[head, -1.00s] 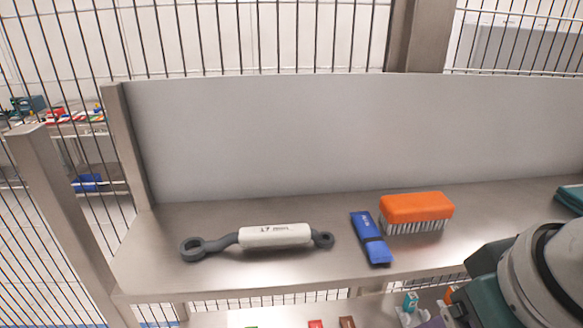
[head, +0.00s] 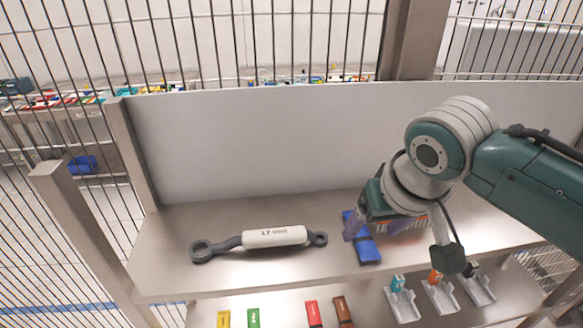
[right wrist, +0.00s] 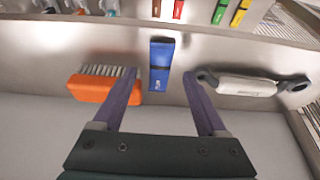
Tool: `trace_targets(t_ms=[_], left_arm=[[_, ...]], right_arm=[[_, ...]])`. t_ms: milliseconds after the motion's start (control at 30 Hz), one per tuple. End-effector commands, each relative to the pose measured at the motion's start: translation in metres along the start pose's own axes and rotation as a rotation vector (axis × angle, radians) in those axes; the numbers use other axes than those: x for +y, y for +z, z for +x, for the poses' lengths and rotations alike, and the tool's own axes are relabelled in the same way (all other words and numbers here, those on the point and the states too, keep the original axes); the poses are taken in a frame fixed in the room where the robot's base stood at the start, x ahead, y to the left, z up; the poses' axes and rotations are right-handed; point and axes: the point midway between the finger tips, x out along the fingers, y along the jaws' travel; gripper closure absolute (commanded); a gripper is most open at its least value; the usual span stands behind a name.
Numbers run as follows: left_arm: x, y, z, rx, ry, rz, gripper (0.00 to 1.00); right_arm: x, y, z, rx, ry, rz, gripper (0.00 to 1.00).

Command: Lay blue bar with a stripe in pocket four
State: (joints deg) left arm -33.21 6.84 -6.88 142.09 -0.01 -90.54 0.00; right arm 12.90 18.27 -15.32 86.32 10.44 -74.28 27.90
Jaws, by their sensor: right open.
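The blue bar with a dark stripe (head: 368,254) lies on the upper metal shelf, partly hidden by my right gripper in the head view. In the right wrist view the bar (right wrist: 160,66) lies lengthwise, with its dark stripe near the far end. My right gripper (right wrist: 160,76) is open and empty, its two purple fingers spread to either side of the bar. It also shows in the head view (head: 366,230), over the bar. I cannot tell whether the fingers touch the bar. No pocket marked four can be made out. My left gripper is not in view.
An orange brush (right wrist: 104,86) sits close beside the bar, near one finger. A white-handled grey tool (head: 274,237) lies to the left. Below are several coloured bars, including a green one (head: 253,318), and white holders (head: 403,304). A grey panel (head: 250,145) backs the shelf.

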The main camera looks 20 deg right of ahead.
Motion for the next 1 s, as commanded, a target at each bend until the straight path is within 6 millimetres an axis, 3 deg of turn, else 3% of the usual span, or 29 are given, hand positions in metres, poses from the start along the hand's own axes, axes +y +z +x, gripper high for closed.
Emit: trace_targets(t_ms=[233, 567, 1000], left_arm=[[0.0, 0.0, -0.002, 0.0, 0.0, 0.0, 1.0], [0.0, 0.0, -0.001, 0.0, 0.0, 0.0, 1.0], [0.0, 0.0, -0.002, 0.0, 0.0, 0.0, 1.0]], right_arm=[[0.0, -0.001, 0.026, -0.001, 0.0, 0.0, 0.25], [0.0, -0.001, 0.029, 0.001, -0.001, -0.002, 0.26], [0.0, -0.001, 0.029, 0.0, 0.0, -0.001, 0.76]])
